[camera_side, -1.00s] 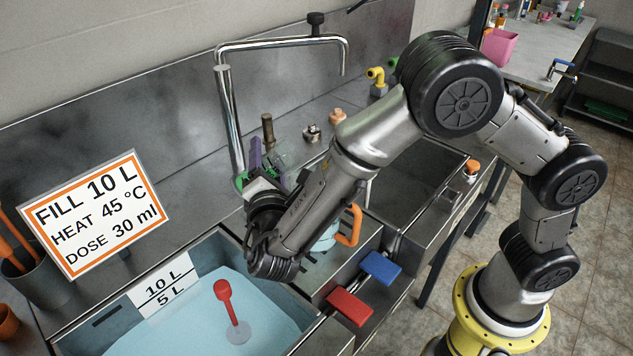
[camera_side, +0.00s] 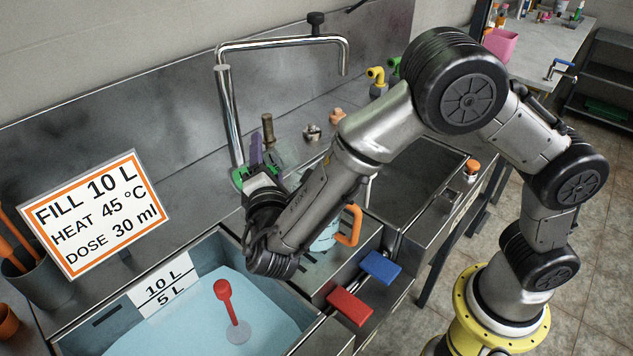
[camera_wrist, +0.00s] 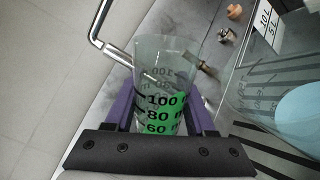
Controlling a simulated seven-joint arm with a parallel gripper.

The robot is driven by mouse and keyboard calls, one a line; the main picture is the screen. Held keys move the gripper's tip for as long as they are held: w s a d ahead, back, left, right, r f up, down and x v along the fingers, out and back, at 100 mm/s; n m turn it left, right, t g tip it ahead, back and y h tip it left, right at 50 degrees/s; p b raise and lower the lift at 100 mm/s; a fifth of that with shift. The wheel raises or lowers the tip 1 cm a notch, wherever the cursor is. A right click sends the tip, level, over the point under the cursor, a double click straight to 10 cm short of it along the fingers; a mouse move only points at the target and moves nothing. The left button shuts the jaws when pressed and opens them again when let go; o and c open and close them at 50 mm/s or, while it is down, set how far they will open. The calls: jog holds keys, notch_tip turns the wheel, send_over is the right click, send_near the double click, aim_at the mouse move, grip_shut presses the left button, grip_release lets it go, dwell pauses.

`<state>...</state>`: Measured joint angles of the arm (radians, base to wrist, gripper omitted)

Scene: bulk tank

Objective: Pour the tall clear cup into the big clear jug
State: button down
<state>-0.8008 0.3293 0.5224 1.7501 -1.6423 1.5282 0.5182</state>
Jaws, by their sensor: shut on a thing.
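The tall clear cup (camera_wrist: 160,60) has dark graduation marks and green liquid inside. In the wrist view it stands between the purple fingers of my gripper (camera_wrist: 164,114), which are shut on it. In the side view my gripper (camera_side: 257,163) is above the counter behind the tank, and the cup is mostly hidden there. The big clear jug (camera_side: 326,236), with an orange handle and pale blue contents, stands to the right of my wrist, partly hidden by it. In the wrist view a large clear vessel with a pale blue patch, apparently the jug (camera_wrist: 255,110), is right of the cup, apart from it.
A steel tap (camera_side: 228,110) rises behind my gripper. The tank (camera_side: 215,245) in front holds pale blue liquid and a red-topped float (camera_side: 223,292). Red (camera_side: 349,306) and blue (camera_side: 380,268) pedals sit right of it. A sign (camera_side: 97,215) stands at left.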

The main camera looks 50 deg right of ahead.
jog(key=shift+r, duration=0.1)
jog(key=shift+f+m, duration=0.35)
jog(key=shift+m, duration=0.65)
jog(key=shift+s+d+r+m, duration=0.45)
jog(key=shift+d+m, duration=0.15)
jog(key=shift+m, duration=0.3)
dwell(0.5)
jog(key=shift+s+d+r+m, duration=0.15)
jog(key=shift+r+m, duration=0.3)
jog(key=shift+m, duration=0.45)
dwell(0.5)
jog(key=shift+f+m, duration=0.2)
jog(key=shift+m, duration=0.2)
